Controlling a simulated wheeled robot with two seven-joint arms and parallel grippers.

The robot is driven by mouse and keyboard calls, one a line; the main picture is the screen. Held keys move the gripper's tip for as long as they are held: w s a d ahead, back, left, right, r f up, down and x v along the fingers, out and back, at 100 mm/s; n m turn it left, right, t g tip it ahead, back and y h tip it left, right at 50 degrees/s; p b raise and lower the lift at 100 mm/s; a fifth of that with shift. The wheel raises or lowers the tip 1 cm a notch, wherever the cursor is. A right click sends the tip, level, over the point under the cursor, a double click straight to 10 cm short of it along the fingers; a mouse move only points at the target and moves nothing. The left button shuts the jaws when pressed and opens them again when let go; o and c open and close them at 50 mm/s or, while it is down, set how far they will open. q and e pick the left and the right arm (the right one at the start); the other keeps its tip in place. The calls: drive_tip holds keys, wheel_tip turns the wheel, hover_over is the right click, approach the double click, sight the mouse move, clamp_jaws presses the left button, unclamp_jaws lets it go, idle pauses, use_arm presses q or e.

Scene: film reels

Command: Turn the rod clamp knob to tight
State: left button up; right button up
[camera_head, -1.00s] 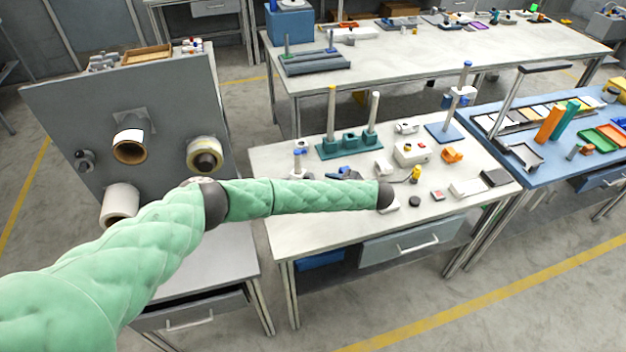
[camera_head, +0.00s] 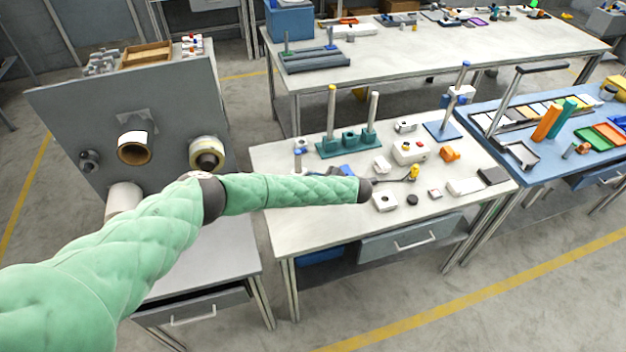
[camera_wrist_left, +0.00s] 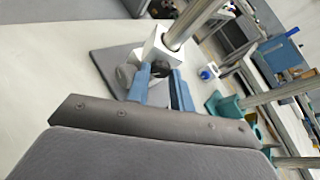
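The rod clamp is a white block (camera_wrist_left: 158,48) on a metal rod (camera_wrist_left: 192,22) above a dark grey base plate (camera_wrist_left: 112,68) in the left wrist view. A small dark round knob (camera_wrist_left: 160,68) shows on the clamp's near side. My left gripper (camera_wrist_left: 160,78) has its two blue fingers apart, with the tips close to the knob, one on each side. I cannot tell if they touch it. In the head view the rod stand (camera_head: 299,148) is at the table's left, and my green left arm hides its base and most of the gripper. My right gripper is not in view.
A teal stand with two posts (camera_head: 350,143) is right of and behind the clamp stand. A grey panel with reels (camera_head: 75,115) stands left.

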use_arm(q)
clamp_jaws()
drive_tip(key=shift+w+m+g, duration=0.1)
drive_tip(key=shift+m+g, duration=0.3)
drive_tip(key=shift+m, duration=0.1)
drive_tip(key=shift+w+d+m+g+y, duration=0.15)
drive_tip(key=shift+m+g+y, duration=0.45)
drive_tip(key=shift+m, duration=0.6)
drive_tip(key=shift+m+g, duration=0.6)
drive_tip(key=o, duration=0.7)
unclamp_jaws()
